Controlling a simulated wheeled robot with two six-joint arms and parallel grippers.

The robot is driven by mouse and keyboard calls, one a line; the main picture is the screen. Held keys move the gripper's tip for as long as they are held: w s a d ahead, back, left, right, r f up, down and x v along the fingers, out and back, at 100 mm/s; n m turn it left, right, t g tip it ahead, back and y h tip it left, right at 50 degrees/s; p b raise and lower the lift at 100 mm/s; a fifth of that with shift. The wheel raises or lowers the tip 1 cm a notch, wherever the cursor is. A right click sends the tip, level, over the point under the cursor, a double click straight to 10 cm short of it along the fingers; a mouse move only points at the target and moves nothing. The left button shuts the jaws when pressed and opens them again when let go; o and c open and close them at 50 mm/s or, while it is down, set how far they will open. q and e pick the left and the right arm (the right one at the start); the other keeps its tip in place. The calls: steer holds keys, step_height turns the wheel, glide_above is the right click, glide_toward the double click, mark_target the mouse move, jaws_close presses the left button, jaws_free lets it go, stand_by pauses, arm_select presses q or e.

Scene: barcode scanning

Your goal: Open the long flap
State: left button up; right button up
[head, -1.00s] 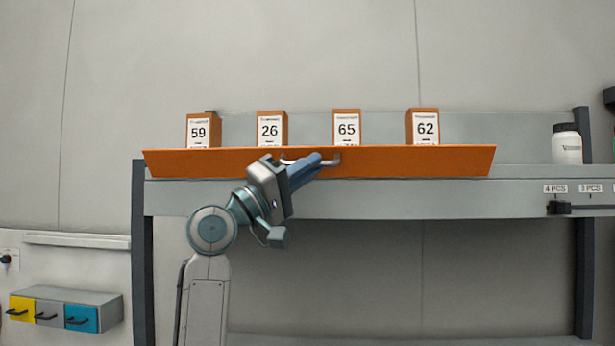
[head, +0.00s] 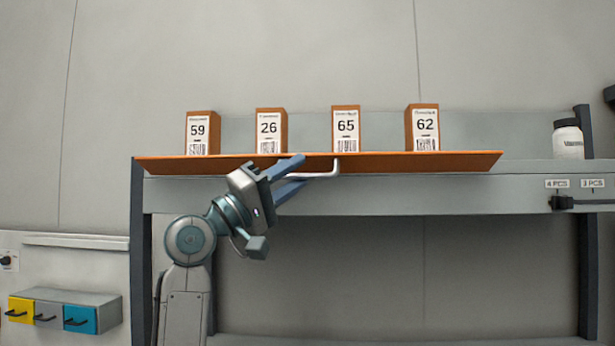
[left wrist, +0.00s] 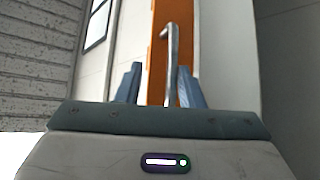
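The long orange flap (head: 420,163) runs along the front of the shelf. It lies nearly flat and shows as a thin band. Its silver bar handle (head: 325,174) sticks out near the middle. My left gripper (head: 303,169) is at the handle's left end, below and in front of the flap. In the left wrist view, the two blue fingers stand apart (left wrist: 158,86), with the handle (left wrist: 172,65) between them, nearer one finger. The flap (left wrist: 158,50) is behind the handle. My right gripper is not in view.
Several orange boxes with number labels, such as box 59 (head: 202,133) and box 62 (head: 423,128), stand behind the flap. A white bottle (head: 568,140) is on the shelf (head: 400,195) at right. Small coloured drawers (head: 70,310) are at lower left.

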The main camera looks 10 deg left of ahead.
arm_select(q)
steer(key=b+v, duration=0.2)
steer(key=v, duration=0.5)
steer(key=shift+s+a, duration=0.25)
steer(key=shift+r, duration=0.1)
steer(key=shift+c, duration=1.4)
steer(key=m+g+h+b, duration=0.4)
steer(key=m+g+h, duration=0.1)
steer(key=m, duration=0.3)
glide_toward(307, 212)
steer(key=s, duration=0.3)
steer(key=p+x, duration=0.2)
steer(key=x, duration=0.3)
steer(key=p+x, duration=0.2)
steer(key=x, duration=0.3)
steer(key=shift+s+p, duration=0.25)
steer(key=shift+p, duration=0.15)
steer(key=shift+w+d+r, duration=0.1)
steer(key=shift+r, duration=0.05)
steer(key=shift+d, duration=0.1)
